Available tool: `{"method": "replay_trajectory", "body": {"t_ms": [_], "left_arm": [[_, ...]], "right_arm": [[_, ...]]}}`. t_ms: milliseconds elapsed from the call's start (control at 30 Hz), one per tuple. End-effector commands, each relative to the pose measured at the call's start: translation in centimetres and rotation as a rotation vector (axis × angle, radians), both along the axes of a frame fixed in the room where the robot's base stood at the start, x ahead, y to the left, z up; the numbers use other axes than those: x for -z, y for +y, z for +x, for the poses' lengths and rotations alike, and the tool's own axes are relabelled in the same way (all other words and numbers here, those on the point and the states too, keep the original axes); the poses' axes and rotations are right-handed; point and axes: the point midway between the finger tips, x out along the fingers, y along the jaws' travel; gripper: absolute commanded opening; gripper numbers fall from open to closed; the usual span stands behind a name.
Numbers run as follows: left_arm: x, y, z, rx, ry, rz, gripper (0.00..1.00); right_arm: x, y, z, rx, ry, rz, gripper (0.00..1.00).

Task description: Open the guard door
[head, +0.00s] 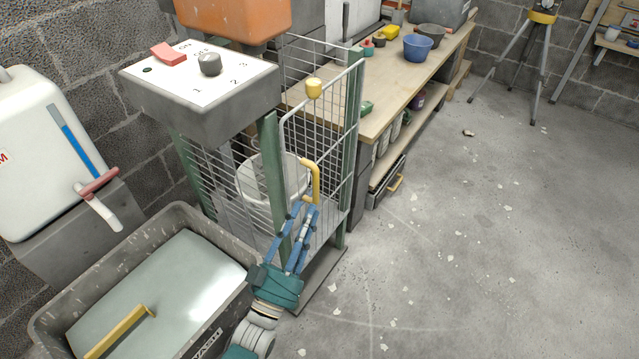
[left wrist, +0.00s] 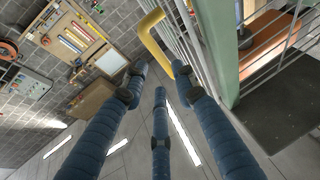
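The guard door (head: 333,125) is a wire-mesh panel in a pale metal frame on the green-posted machine stand. I cannot tell whether the door stands slightly ajar. My left gripper (head: 308,208) is just below the handle, its blue fingers pointing up at it. In the left wrist view the fingers (left wrist: 160,74) are spread and empty, with the yellow handle (left wrist: 152,36) just beyond the tips, near the mesh. Contact is not clear. My right gripper is not in view.
A grey wash tub (head: 55,318) with pale liquid stands left of my left arm. A control box (head: 200,85) with a red switch and dial sits above the cage. A wooden workbench (head: 390,88) stands behind. The concrete floor (head: 470,230) to the right is mostly clear.

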Motion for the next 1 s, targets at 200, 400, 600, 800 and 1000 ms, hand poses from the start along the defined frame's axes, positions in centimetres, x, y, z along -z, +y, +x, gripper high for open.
{"method": "replay_trajectory", "body": {"t_ms": [200,400,600,800,1000], "left_arm": [[-1.7,-1.5,3.8,0.000,-0.004,-0.001,0.28],[-2.6,-2.4,5.9,0.000,-0.002,0.000,0.28],[-2.9,-2.6,6.6,0.000,0.000,0.000,0.28],[-2.9,-2.6,6.5,0.000,0.000,0.000,0.28],[-2.9,-2.6,6.5,0.000,0.000,0.000,0.00]], "right_arm": [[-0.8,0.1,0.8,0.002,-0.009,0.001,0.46],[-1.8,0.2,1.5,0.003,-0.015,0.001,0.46],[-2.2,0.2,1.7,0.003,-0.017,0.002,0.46],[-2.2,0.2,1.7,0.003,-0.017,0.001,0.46],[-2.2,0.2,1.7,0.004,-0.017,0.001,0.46]]}}
